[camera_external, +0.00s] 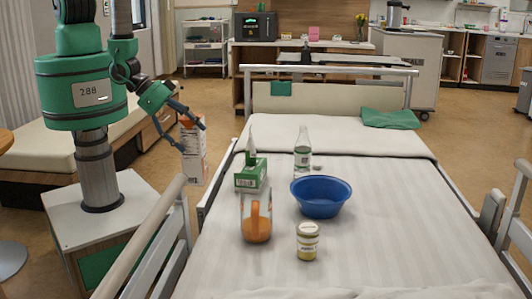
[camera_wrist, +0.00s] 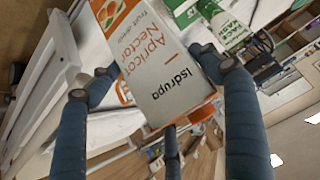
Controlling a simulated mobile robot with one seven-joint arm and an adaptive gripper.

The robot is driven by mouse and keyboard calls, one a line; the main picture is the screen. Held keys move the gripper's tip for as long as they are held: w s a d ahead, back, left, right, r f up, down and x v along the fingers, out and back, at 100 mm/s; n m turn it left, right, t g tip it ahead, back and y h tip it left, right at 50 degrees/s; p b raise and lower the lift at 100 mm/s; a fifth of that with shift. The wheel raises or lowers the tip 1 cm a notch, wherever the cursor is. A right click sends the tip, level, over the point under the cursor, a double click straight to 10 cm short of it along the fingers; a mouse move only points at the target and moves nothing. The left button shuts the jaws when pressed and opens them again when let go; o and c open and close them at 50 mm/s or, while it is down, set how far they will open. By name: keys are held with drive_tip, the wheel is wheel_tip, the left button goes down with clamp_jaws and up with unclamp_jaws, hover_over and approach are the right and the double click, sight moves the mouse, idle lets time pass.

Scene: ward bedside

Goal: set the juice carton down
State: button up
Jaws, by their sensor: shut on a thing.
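The juice carton (camera_external: 192,160) is white with orange print and hangs roughly upright off the left side of the bed, in the air. My gripper (camera_external: 191,135) is shut on it near its top. In the wrist view the carton (camera_wrist: 168,85) reads "Apricot Nectar" and lies between the fingers of my gripper (camera_wrist: 153,62), with an orange cap showing. The bed (camera_external: 375,245) is to the right of the carton, with a clear striped area at its front and right. The carton's far side is hidden.
The left bed rail (camera_external: 140,238) runs near my base.

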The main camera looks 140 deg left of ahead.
wheel_tip(320, 180, up, 14)
drive_tip(key=shift+w+f, duration=0.1)
drive_tip(key=shift+f, duration=0.05)
drive_tip(key=w+d+m+t+h+p, duration=0.15)
drive_tip(key=w+d, duration=0.35)
drive_tip(key=w, duration=0.9)
drive_tip(key=w+d+r+m+h, duration=0.15)
drive_tip(key=w+d, duration=0.45)
drive_tip(key=w, duration=0.8)
drive_tip(key=w+d+m+t+p, duration=0.15)
drive_tip(key=w+d, duration=0.35)
drive_tip(key=w, duration=0.8)
wheel_tip(320, 180, down, 11)
drive_tip(key=g, duration=0.1)
drive_tip(key=shift+w, duration=0.25)
drive_tip(key=shift+f, duration=0.2)
wheel_tip(320, 180, down, 6)
drive_tip(key=b, duration=0.1)
